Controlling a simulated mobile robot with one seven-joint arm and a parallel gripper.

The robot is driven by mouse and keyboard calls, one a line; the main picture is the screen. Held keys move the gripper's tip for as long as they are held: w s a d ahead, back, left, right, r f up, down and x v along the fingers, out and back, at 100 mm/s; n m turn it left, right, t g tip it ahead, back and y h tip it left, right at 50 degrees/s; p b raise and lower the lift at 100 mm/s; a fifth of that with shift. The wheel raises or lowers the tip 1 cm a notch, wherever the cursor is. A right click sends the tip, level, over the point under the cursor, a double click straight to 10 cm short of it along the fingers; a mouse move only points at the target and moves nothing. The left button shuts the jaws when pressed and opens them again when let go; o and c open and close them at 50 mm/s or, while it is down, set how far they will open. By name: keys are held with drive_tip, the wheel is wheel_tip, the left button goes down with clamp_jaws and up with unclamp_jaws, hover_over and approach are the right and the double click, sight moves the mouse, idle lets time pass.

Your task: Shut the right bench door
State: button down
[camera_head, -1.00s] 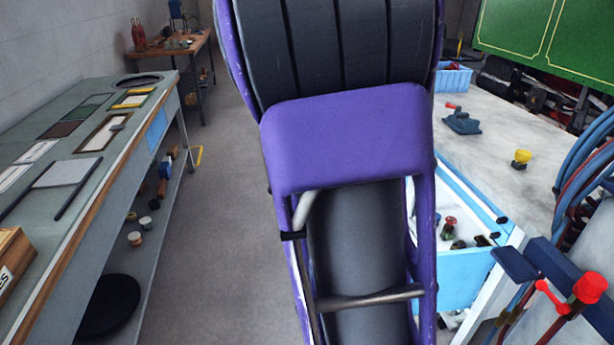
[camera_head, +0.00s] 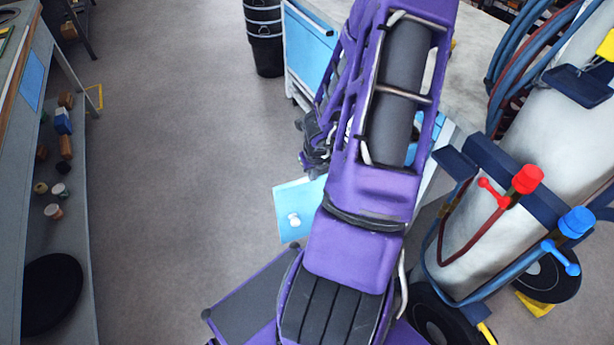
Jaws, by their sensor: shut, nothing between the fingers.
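A light blue door panel with a white knob (camera_head: 299,208) stands out from the bench into the aisle, left of my arm. It looks like the right bench door, standing open; its hinge side is hidden behind my arm. The bench (camera_head: 468,45) has a pale top, and another light blue front panel (camera_head: 309,45) sits flush at its far end. My gripper (camera_head: 309,160) is shut and empty, just above and beyond the open door in the picture. Its fingertips are small and partly hidden, so I cannot tell whether they touch the door.
A gas cylinder (camera_head: 480,235) with red and blue valves and hoses stands close on the right. A black bin (camera_head: 264,40) stands beyond the bench. A long workbench with a lower shelf (camera_head: 75,215) lines the left. The grey floor (camera_head: 180,150) between is clear.

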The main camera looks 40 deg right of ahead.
sight(305, 184)
drive_tip(key=shift+m, duration=0.3)
drive_tip(key=x, duration=0.3)
drive_tip(key=w+b+x, duration=0.1)
drive_tip(key=x, duration=0.3)
drive_tip(key=b+x, duration=0.1)
drive_tip(key=x, duration=0.3)
drive_tip(key=shift+w+a+r, duration=0.15)
drive_tip(key=shift+w, duration=0.1)
drive_tip(key=shift+w+d, duration=0.25)
drive_tip(key=shift+w, duration=0.25)
drive_tip(key=shift+w, duration=0.15)
